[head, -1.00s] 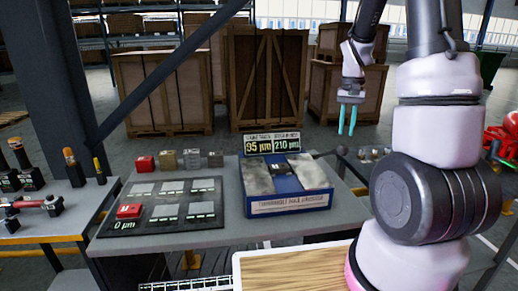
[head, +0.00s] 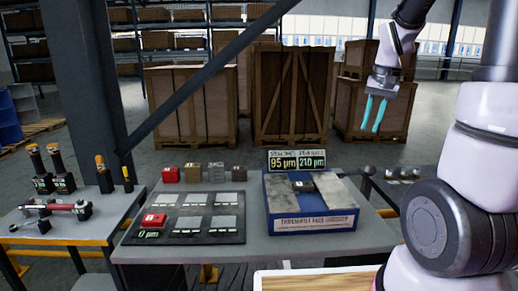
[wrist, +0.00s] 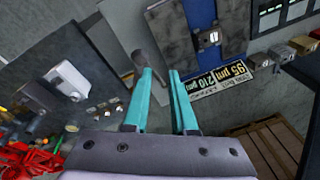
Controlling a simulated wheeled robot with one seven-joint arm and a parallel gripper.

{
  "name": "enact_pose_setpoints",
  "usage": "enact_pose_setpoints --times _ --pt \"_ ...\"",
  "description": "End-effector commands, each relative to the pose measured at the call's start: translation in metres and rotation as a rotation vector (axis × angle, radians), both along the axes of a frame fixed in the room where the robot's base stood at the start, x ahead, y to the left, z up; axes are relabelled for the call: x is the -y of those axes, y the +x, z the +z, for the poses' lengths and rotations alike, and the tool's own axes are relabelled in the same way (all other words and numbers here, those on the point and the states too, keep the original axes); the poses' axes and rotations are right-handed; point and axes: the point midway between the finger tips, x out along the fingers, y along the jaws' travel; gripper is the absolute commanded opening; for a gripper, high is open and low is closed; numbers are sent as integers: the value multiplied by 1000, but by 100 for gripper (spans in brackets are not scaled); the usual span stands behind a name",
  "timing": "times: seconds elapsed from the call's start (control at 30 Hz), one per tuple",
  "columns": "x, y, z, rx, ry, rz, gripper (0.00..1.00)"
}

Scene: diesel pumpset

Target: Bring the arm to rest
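My gripper (head: 370,128) hangs in the air at the upper right of the head view, above and behind the right part of the workbench. Its two teal fingers point down, slightly tilted, with a gap between them. The wrist view also shows the fingers (wrist: 160,72) apart with nothing between them. The blue fixture (head: 312,226) on the workbench (head: 250,247) holds two grey slabs. A small dark block (head: 302,186) sits between the slabs, clear of my gripper.
A sign reading 95 µm and 210 µm (head: 297,160) stands behind the fixture. Several small blocks line the bench's back. A side table (head: 85,235) holds tools. Wooden crates (head: 290,95) stand behind.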

Motion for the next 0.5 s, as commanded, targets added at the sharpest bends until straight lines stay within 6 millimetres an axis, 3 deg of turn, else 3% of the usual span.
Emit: enact_pose_setpoints --times 0.03,0.2,0.33,0.5 --pt "-10 -13 19 49 12 8 25" --pt "-41 -58 63 186 46 35 25" --pt "-61 -95 87 286 61 57 25" --pt "-80 -136 103 391 72 81 25"
